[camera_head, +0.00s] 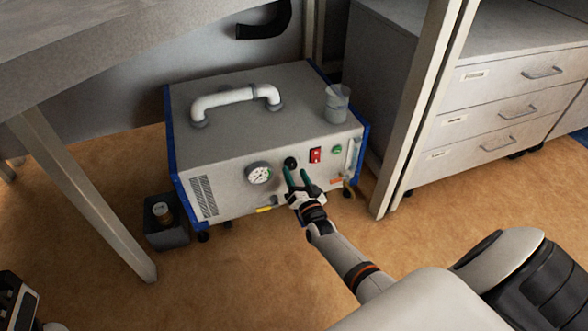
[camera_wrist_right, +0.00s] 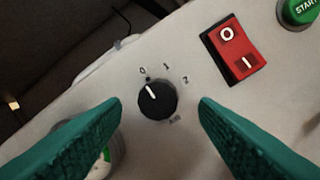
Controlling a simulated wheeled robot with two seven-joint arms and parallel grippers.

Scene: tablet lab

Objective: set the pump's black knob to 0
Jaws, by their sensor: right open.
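The pump (camera_head: 262,120) is a grey box with blue edges on the floor under the bench. Its round black knob (camera_head: 291,163) is on the front panel. In the right wrist view the knob (camera_wrist_right: 158,101) has a white pointer line aimed up and left at the 0 mark; 1, 2 and AIR are printed around it. My right gripper (camera_head: 296,177) is open in front of the panel. Its green fingers stand either side of the knob, with a visible gap to it on both sides. My left gripper does not clearly show.
A red rocker switch (camera_wrist_right: 234,48) and green START button (camera_wrist_right: 298,10) are right of the knob. A pressure gauge (camera_head: 259,174) is left of it. A glass beaker (camera_head: 337,103) stands on the pump top. A table leg (camera_head: 408,125) stands close on the right.

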